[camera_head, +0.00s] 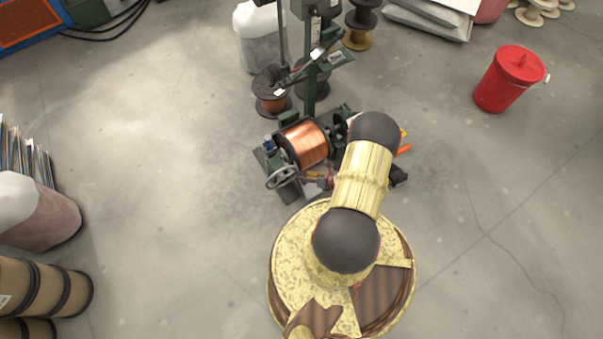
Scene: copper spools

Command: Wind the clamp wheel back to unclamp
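The clamp wheel (282,177) is a small pale grey spoked handwheel at the front left of a dark green winding machine (262,158). A spool of bright copper wire (306,145) sits in the machine, just behind and to the right of the wheel. My arm rises from the lower middle and reaches over the machine's right side, covering part of it. My gripper cannot be made out; it seems hidden beneath my arm. I see nothing touching the wheel's rim.
A green post (311,85) stands behind the machine, with a smaller copper spool (271,92) at its left. Small orange and black items lie right of the machine, partly covered. A red lidded bucket (505,82) stands at upper right.

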